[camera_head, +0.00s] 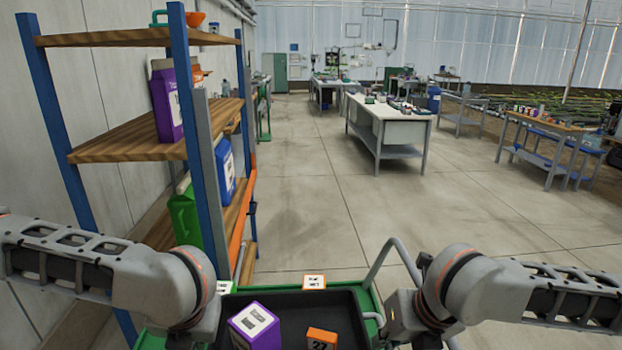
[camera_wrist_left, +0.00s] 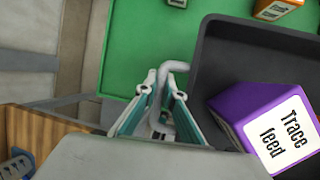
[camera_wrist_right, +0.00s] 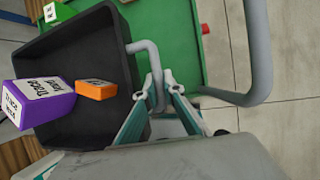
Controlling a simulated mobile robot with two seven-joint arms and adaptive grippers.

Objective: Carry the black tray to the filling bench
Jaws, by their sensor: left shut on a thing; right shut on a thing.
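The black tray (camera_head: 290,303) is in front of me, over a green cart top (camera_head: 366,296); I cannot tell whether it rests on it or is lifted. In it are a purple box (camera_head: 255,326) and an orange box (camera_head: 322,339). My left gripper (camera_wrist_left: 162,92) is shut on the tray's grey left handle (camera_wrist_left: 180,66). My right gripper (camera_wrist_right: 163,92) is shut on the right handle (camera_wrist_right: 146,46). In the head view my wrists mostly hide both fingers. No label shows which bench is the filling bench; a pale bench (camera_head: 392,110) stands ahead.
A blue-post shelf (camera_head: 120,38) with containers stands close on the left. The cart's grey push handle (camera_head: 405,258) rises at the right. A small orange-white box (camera_head: 314,282) sits on the cart. Open floor (camera_head: 310,215) lies ahead; a wooden-top table (camera_head: 550,124) stands at the right.

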